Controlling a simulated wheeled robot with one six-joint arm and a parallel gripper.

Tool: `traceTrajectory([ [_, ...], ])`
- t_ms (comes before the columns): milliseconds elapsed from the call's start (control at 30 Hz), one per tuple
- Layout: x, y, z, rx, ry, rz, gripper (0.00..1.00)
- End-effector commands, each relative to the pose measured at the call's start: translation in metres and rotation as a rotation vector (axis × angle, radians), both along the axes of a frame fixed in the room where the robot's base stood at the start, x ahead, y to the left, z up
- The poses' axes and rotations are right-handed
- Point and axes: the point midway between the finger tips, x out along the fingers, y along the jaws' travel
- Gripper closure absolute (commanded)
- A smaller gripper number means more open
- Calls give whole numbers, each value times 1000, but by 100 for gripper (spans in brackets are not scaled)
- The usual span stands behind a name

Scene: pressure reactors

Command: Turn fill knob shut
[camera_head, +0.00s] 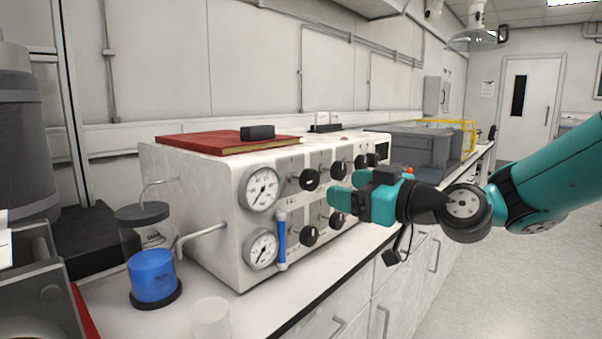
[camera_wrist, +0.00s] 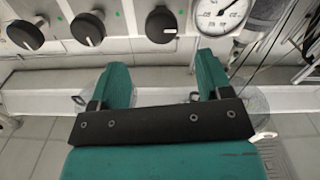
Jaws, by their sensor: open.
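A cream control box (camera_head: 215,220) on the bench carries two rows of black knobs. The upper row includes a knob (camera_head: 309,179) beside the upper gauge; the lower row includes a knob (camera_head: 308,236) beside the lower gauge. The labels are too small to tell which is the fill knob. My gripper (camera_head: 345,188) is open and empty in front of the panel, partly covering knobs at right. In the wrist view, my two green fingers (camera_wrist: 163,60) point toward a black knob (camera_wrist: 160,25), which lies between and beyond the tips, apparently untouched. Two more knobs (camera_wrist: 88,28) (camera_wrist: 25,35) are left.
An upper gauge (camera_head: 262,189) and a lower gauge (camera_head: 262,249) sit left of the knobs. A blue tube (camera_head: 281,241) stands upright by them. A red book (camera_head: 215,143) lies on the box. A blue-filled container (camera_head: 152,277) stands at front left. The right-hand floor is clear.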

Motion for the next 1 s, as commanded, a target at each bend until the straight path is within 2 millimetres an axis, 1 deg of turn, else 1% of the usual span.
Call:
traceTrajectory([
  [33, 7, 11, 3, -2, 1, 6, 28],
  [200, 31, 43, 3, -1, -1, 6, 28],
  [300, 43, 59, 2, 0, 1, 7, 28],
  [433, 56, 75, 1, -1, 0, 5, 28],
  [633, 65, 88, 1, -1, 0, 5, 28],
  [900, 66, 89, 0, -1, 2, 4, 28],
  [933, 66, 89, 0, -1, 2, 4, 31],
  [967, 66, 89, 0, -1, 2, 4, 38],
  [1000, 66, 89, 0, -1, 2, 4, 47],
])
